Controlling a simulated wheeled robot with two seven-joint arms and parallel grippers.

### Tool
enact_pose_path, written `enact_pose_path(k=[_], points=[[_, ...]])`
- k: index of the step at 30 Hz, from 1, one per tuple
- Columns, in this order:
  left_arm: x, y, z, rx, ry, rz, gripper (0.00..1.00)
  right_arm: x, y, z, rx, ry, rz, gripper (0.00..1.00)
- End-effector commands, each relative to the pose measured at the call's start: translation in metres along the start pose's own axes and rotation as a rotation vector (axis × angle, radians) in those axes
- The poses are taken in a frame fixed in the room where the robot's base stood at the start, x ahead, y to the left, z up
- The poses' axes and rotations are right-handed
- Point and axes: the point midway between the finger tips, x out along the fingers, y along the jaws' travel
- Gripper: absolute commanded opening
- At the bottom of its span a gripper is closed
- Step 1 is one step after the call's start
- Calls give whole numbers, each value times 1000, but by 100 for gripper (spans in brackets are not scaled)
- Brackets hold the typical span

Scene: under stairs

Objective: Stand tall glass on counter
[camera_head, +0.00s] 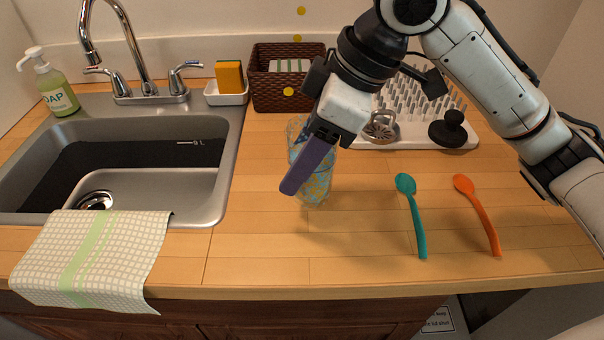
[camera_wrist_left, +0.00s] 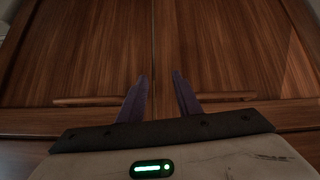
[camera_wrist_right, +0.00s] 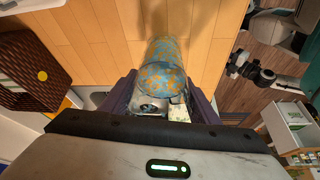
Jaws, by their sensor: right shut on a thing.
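The tall glass (camera_head: 318,187) is clear with a blue and yellow pattern. It is close to upright at the middle of the wooden counter (camera_head: 260,250), right of the sink; I cannot tell whether its base touches the wood. My right gripper (camera_head: 300,165) is shut on the glass from above, and a purple finger hides part of it. In the right wrist view the glass (camera_wrist_right: 163,62) sits between the two fingers (camera_wrist_right: 162,80). My left gripper (camera_wrist_left: 159,76) is open and empty, facing brown cabinet doors in the left wrist view.
A teal spoon (camera_head: 414,215) and an orange spoon (camera_head: 480,212) lie right of the glass. A drying rack (camera_head: 385,140) and brown basket (camera_head: 270,88) stand behind. The sink (camera_head: 226,165) and a towel (camera_head: 110,255) are left. The counter in front of the glass is clear.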

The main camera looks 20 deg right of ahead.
Motion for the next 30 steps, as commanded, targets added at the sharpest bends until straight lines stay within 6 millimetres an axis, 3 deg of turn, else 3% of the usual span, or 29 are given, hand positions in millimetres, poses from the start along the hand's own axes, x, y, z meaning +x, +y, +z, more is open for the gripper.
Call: enact_pose_path(k=[8, 19, 20, 21, 23, 30], points=[[4, 0, -1, 2, 7, 1, 31, 30, 0, 14, 1, 1, 0, 10], [2, 1, -5, 1, 11, 2, 31, 33, 0, 15, 1, 1, 0, 10], [2, 1, -5, 1, 11, 2, 31, 34, 0, 16, 1, -1, -1, 57], [2, 1, -5, 1, 11, 2, 31, 34, 0, 16, 1, -1, 0, 64], [2, 1, -4, 1, 11, 2, 31, 34, 0, 16, 1, -1, 0, 74], [3, 1, 0, 0, 2, 1, 31, 34, 0, 15, 1, -1, 0, 74]])
